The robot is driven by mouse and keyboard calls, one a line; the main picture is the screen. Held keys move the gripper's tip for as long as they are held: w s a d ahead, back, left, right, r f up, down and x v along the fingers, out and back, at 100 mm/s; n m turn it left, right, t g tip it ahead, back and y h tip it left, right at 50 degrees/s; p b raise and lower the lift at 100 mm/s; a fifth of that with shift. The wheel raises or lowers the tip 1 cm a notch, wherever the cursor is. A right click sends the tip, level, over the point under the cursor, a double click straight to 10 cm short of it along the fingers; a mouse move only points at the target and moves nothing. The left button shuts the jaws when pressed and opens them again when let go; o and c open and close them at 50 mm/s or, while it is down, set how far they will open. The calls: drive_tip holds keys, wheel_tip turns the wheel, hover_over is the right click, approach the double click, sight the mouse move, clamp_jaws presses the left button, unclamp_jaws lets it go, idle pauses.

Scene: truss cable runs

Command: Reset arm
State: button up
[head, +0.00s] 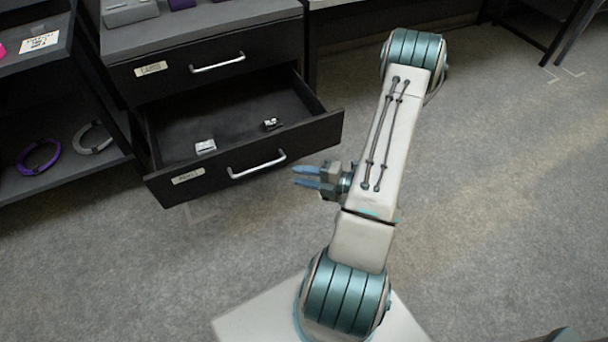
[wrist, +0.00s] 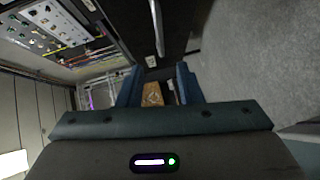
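My gripper (head: 306,177) is in front of the open drawer's right end, just right of the drawer handle, with its blue fingers pointing left. In the wrist view my gripper (wrist: 158,88) shows its two fingers spread apart, with nothing held between them. A wooden-brown patch (wrist: 153,95) shows in the gap, too small to identify. My arm rises from the pale base at the bottom and bends at the top, clear of the cabinet. The open lower drawer (head: 235,170) holds two small metal-grey pieces, one left (head: 205,146) and one right (head: 271,124).
The closed upper drawer (head: 215,62) is above the open one. A shelf at left holds a purple cable ring (head: 38,157) and a grey cable ring (head: 92,137). A dark bench stands at the back. Grey floor (head: 500,220) on the right is clear.

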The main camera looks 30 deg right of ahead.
drive_tip(key=s+a+r+n+g+p, duration=0.3)
drive_tip(key=a+r+n+g+p, duration=0.35)
drive_tip(key=r+n, duration=0.65)
drive_tip(key=s+a+r+n+g+p, duration=0.3)
drive_tip(key=a+r+n+g+p, duration=0.3)
drive_tip(key=r+n, duration=0.6)
drive_tip(key=s+r+n+t+h+p, duration=0.3)
drive_tip(key=r+n+h+p, duration=0.7)
drive_tip(key=r+n, duration=1.2)
drive_tip(key=shift+s+a+r+h, duration=0.15)
drive_tip(key=shift+s+a+h, duration=0.2)
drive_tip(key=shift+s, duration=0.35)
drive_tip(key=shift+d, duration=0.1)
